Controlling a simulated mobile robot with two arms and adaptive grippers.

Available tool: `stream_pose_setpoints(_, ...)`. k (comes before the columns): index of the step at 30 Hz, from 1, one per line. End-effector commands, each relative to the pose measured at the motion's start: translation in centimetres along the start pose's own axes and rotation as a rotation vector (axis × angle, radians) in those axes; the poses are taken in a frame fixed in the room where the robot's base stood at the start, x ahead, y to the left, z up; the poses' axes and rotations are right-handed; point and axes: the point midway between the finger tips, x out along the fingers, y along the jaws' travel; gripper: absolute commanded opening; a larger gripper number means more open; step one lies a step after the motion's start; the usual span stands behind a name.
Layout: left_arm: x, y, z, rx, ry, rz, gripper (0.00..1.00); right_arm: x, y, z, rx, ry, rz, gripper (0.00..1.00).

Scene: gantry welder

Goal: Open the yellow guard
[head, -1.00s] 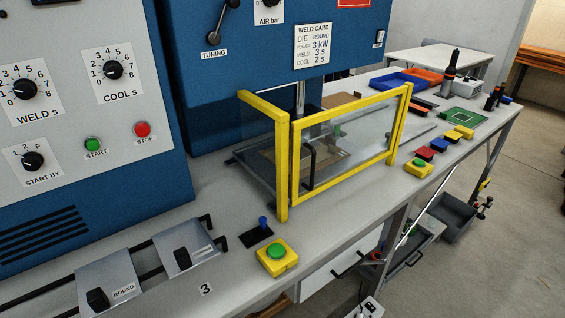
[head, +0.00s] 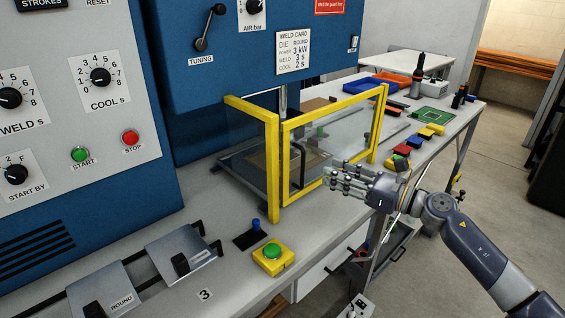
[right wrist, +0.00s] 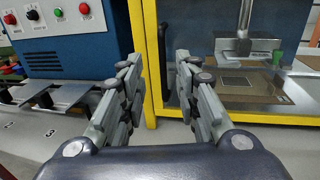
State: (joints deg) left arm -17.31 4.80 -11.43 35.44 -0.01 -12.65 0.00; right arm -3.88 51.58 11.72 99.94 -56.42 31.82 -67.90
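The yellow guard (head: 331,103) is a yellow frame with clear panels around the welder's press area. Its front door stands across the front, with a black upright handle (head: 302,165) near the left edge. My right gripper (head: 328,180) is in front of the door, just right of the handle, with its fingers pointing left. In the right wrist view the open fingers (right wrist: 158,70) have the yellow post (right wrist: 148,55) and the dark handle (right wrist: 163,50) beyond and between them. I see no clear contact. My left gripper is not in view.
A yellow box with a green button (head: 272,252) and a blue-knobbed pin (head: 256,224) stand on the bench near the guard's left corner. The blue welder cabinet (head: 60,130) fills the left.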

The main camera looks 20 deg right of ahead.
Motion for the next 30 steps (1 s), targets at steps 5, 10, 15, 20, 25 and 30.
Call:
stream_pose_setpoints(5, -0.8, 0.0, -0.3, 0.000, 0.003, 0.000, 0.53, 1.4, 0.0, 0.4, -0.003, -0.003, 0.001, 0.30)
stream_pose_setpoints(10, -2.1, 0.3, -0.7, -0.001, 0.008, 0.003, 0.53, 4.0, -0.1, 0.6, 0.000, -0.005, -0.002, 0.30)
stream_pose_setpoints(15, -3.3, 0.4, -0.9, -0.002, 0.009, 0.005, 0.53, 6.8, -0.1, 0.5, 0.002, -0.004, -0.002, 0.30)
stream_pose_setpoints(20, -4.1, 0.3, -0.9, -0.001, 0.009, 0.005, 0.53, 9.1, -0.1, 0.4, 0.002, -0.004, -0.002, 0.30)
stream_pose_setpoints(25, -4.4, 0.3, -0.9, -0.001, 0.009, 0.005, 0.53, 10.3, -0.1, 0.2, 0.002, -0.002, -0.002, 0.30)
stream_pose_setpoints(30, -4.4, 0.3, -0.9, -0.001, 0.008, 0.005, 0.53, 10.7, -0.1, 0.0, 0.001, -0.001, -0.001, 0.30)
